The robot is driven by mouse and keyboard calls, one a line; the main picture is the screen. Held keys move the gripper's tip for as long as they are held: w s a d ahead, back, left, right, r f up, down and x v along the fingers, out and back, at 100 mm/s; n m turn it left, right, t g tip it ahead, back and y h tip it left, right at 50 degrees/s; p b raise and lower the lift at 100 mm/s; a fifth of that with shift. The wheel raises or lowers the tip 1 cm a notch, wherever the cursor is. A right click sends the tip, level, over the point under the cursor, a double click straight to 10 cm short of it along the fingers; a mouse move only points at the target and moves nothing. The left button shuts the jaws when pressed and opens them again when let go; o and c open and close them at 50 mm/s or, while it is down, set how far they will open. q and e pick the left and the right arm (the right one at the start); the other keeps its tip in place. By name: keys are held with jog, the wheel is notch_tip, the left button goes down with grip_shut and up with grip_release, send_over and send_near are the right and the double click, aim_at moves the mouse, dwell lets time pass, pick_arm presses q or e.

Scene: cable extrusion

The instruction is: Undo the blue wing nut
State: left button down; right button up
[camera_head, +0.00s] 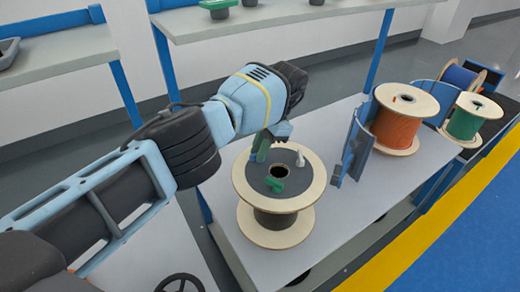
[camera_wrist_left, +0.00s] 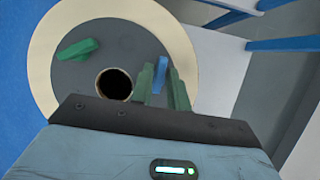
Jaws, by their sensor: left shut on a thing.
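A spool (camera_head: 281,240) with pale wooden rims and a dark grey top stands upright on the light table. The blue wing nut (camera_wrist_left: 161,74) shows in the left wrist view, upright between the green fingers of my left gripper (camera_wrist_left: 161,88), beside the spool's centre hole. My left gripper is shut on it from above. In the head view the left gripper (camera_head: 261,148) is over the far left part of the spool top, and it hides the blue wing nut. A green wing nut (camera_head: 275,184) and a white wing nut (camera_head: 300,158) are also on the spool top. My right gripper is not in view.
A blue holder (camera_head: 357,145) stands right of the spool, next to an orange cable spool (camera_head: 397,125). Blue (camera_head: 459,76) and green (camera_head: 466,120) spools are farther right. A shelf (camera_head: 270,24) runs behind. The table (camera_head: 337,205) is clear just right of the spool.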

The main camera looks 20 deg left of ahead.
pick_arm(q)
jog(key=shift+n, duration=0.3)
dwell(0.4)
jog(key=c, duration=1.5)
grip_release()
jog(key=shift+r, duration=0.1)
